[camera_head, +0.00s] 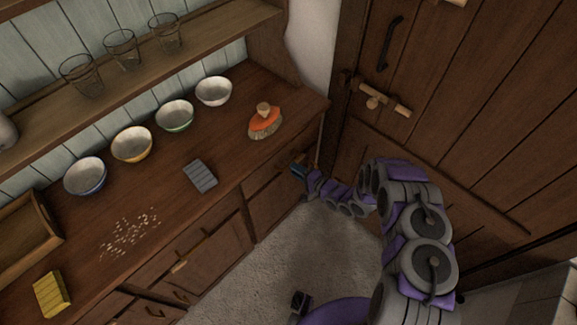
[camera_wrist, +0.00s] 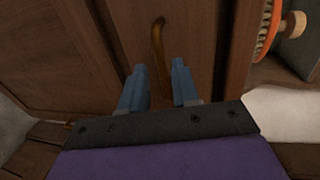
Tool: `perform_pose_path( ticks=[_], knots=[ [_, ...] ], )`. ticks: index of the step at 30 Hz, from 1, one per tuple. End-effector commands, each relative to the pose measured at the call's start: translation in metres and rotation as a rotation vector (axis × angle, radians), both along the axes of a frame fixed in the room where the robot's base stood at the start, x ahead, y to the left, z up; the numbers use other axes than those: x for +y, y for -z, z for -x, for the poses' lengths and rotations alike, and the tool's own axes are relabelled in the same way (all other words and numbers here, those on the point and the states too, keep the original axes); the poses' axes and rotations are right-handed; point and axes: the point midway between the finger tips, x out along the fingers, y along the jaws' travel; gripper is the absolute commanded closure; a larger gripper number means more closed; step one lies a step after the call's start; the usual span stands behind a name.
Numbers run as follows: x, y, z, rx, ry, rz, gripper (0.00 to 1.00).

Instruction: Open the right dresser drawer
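The right dresser drawer (camera_head: 266,188) is at the right end of the dresser's front, below the worktop, and looks shut. My gripper (camera_head: 298,170) is at its front, by the drawer's handle, and hides part of it. In the wrist view, the brass bar handle (camera_wrist: 157,38) runs from the drawer front (camera_wrist: 195,35) down between the two blue fingers of my gripper (camera_wrist: 158,70). The fingers are apart, with gaps to the handle on both sides. I cannot tell how deep the handle sits between them.
The worktop (camera_head: 225,135) bears several bowls, an orange brush (camera_head: 265,122), a grey block (camera_head: 200,175), a yellow sponge (camera_head: 52,294) and scattered crumbs (camera_head: 130,235). A wooden door (camera_head: 455,110) stands close on the right. Bare floor (camera_head: 270,265) lies before the dresser.

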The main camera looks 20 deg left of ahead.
Motion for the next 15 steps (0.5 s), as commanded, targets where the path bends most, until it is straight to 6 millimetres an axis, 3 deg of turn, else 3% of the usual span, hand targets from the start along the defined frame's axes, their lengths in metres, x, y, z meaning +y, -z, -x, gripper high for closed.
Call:
perform_pose_path(
  ticks=[6,15],
  knots=[
    [0.030,0.009,-0.012,0.000,0.000,0.000,0.69],
    [0.043,0.010,-0.018,-0.001,0.001,-0.001,0.69]
  ],
)
